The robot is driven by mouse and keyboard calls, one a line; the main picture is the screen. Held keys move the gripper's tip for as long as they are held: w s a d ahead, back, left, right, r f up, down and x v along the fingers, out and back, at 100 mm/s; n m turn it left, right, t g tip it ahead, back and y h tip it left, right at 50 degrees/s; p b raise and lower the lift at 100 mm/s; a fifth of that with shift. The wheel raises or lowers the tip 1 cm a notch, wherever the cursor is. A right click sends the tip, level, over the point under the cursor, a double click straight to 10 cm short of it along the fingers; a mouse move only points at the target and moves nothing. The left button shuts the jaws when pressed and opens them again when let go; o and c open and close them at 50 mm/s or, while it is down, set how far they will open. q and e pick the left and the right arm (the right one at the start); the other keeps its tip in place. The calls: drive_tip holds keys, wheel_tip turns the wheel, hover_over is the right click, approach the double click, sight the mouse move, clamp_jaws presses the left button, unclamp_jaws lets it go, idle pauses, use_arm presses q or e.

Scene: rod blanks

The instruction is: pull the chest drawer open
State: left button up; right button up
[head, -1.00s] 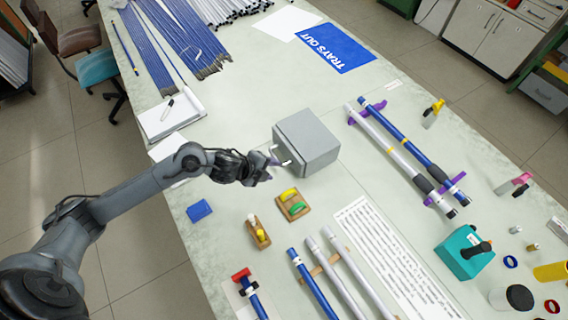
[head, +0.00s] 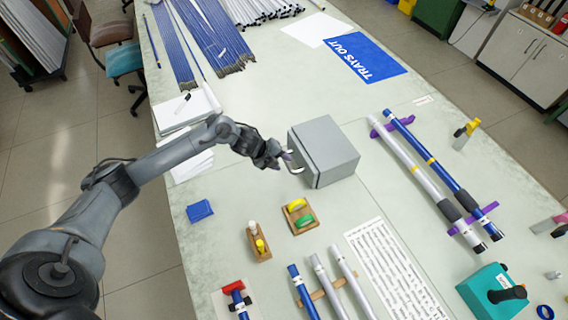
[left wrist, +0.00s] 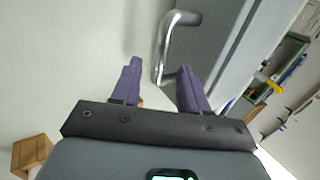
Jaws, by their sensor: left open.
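The grey chest (head: 335,150) stands on the table in the middle of the head view. Its drawer front faces left and looks flush with the body. A pale metal bar handle (head: 294,162) sticks out of that front; the handle also shows large in the left wrist view (left wrist: 162,48). My left gripper (head: 284,158) is at the handle. In the left wrist view its two purple fingers (left wrist: 158,75) are apart, with the lower end of the handle showing in the gap between them. I cannot tell whether either finger touches it. My right gripper is not in view.
A wooden holder with yellow and green pieces (head: 299,215) and a smaller block (head: 259,243) lie in front of the chest. A blue box (head: 200,211) lies at left. Long rods rest on purple supports (head: 466,222) at right.

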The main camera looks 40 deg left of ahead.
use_arm(q)
drive_tip(key=shift+x, duration=1.25)
clamp_jaws()
